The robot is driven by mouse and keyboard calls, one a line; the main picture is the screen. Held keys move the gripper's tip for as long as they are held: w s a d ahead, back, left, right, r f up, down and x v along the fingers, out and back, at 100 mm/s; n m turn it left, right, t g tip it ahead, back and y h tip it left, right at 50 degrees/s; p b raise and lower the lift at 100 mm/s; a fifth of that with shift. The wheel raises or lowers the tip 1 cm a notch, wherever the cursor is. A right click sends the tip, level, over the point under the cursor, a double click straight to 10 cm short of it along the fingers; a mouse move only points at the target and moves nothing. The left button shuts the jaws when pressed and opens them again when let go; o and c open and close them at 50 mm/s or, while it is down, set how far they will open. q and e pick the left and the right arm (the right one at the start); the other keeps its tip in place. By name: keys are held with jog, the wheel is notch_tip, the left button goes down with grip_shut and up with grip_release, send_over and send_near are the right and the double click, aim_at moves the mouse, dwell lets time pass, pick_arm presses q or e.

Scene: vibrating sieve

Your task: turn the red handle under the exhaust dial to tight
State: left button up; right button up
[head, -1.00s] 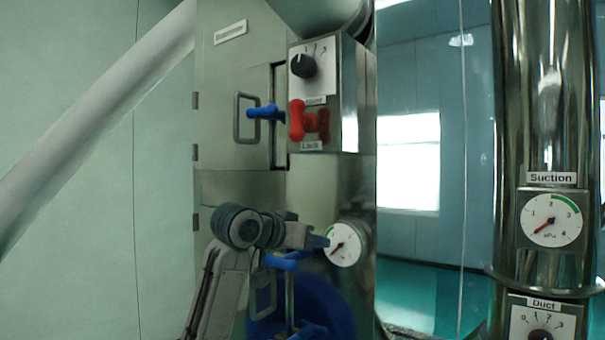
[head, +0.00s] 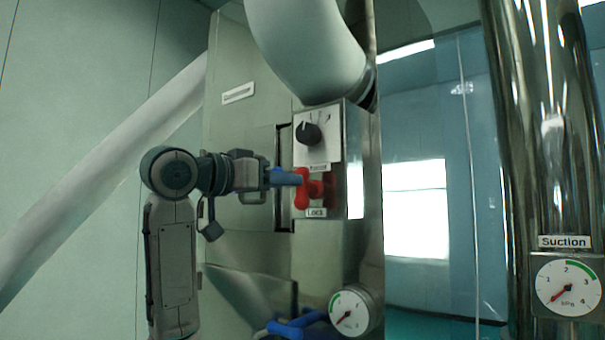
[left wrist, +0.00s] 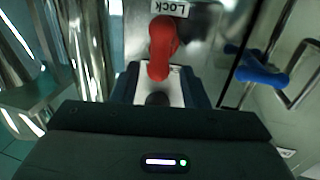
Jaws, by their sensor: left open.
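The red handle (head: 302,192) sits on the steel box under the black-knobbed dial (head: 308,134), with a "Lock" label (head: 316,212) below it. In the left wrist view, which is upside down, the red handle (left wrist: 161,45) stands roughly upright in the picture. My left gripper (head: 294,177) is raised level with the handle, its blue fingertips close in front of it. In the left wrist view the left gripper (left wrist: 160,88) is open, with the handle's near end in the gap between the fingers. I cannot tell whether they touch. My right gripper is not in view.
A blue latch (left wrist: 256,70) and a metal door handle (left wrist: 298,75) are close beside the gripper. A round gauge (head: 349,311) is below the box. A thick pale pipe (head: 308,50) comes down above it. A steel column with the Suction gauge (head: 567,285) stands at right.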

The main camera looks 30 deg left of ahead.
aim_at(298, 208)
pick_arm(q)
jog(key=p+x, duration=0.2)
jog(key=x, duration=0.2)
jog(key=shift+w+d+r, duration=0.15)
jog(key=shift+w, duration=0.05)
jog(key=shift+w+d, duration=0.1)
jog(key=shift+w, duration=0.5)
jog(key=shift+c, duration=1.1)
grip_shut()
